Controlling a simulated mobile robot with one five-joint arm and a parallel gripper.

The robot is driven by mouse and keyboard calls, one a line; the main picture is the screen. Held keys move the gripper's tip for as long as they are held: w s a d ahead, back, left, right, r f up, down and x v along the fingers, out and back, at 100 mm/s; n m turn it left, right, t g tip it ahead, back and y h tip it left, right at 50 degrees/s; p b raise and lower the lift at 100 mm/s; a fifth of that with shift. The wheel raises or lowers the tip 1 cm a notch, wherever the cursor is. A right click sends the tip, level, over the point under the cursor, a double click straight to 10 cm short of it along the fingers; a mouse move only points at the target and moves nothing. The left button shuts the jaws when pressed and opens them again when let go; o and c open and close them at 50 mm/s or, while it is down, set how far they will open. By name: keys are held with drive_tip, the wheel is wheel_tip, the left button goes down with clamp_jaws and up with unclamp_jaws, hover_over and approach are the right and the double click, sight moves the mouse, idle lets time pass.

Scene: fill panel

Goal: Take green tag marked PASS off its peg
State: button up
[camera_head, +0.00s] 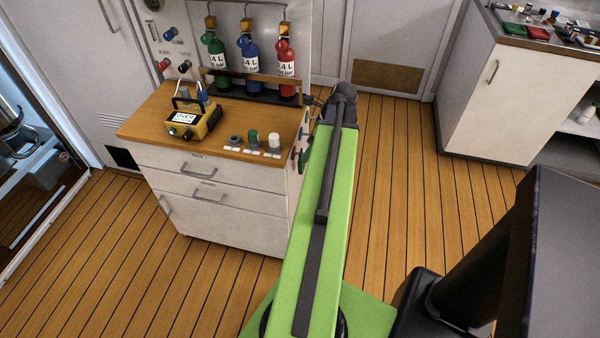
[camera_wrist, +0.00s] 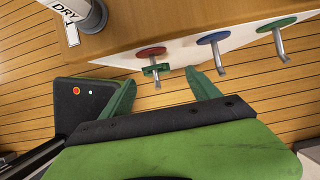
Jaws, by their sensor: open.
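A small green tag (camera_wrist: 149,71) hangs on the metal peg below a red disc (camera_wrist: 151,52) in the wrist view. It is seen nearly edge-on, so I cannot read any marking on it. My gripper (camera_wrist: 161,78) is open, with its two green fingers spread on either side of this peg and tag. No contact between fingers and tag is visible. Pegs with a blue disc (camera_wrist: 213,37) and a green disc (camera_wrist: 276,24) stand to the right and look bare. In the head view my arm hides most of this panel.
The pegs are on the white side of a wood-topped cabinet (camera_head: 215,200). A yellow device (camera_head: 190,120) and several knobs or jars stand on its top. Red, blue and green bottles (camera_head: 250,62) stand behind. Plank floor (camera_head: 385,190) is clear to the right.

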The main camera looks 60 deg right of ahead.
drive_tip(key=b+x, duration=0.4)
drive_tip(key=x, duration=0.1)
drive_tip(key=b+x, duration=0.2)
drive_tip(key=x, duration=0.1)
drive_tip(key=shift+s+a+f, duration=0.2)
drive_tip(key=shift+a+f, duration=0.05)
drive_tip(key=shift+r, duration=0.15)
drive_tip(key=c, duration=1.4)
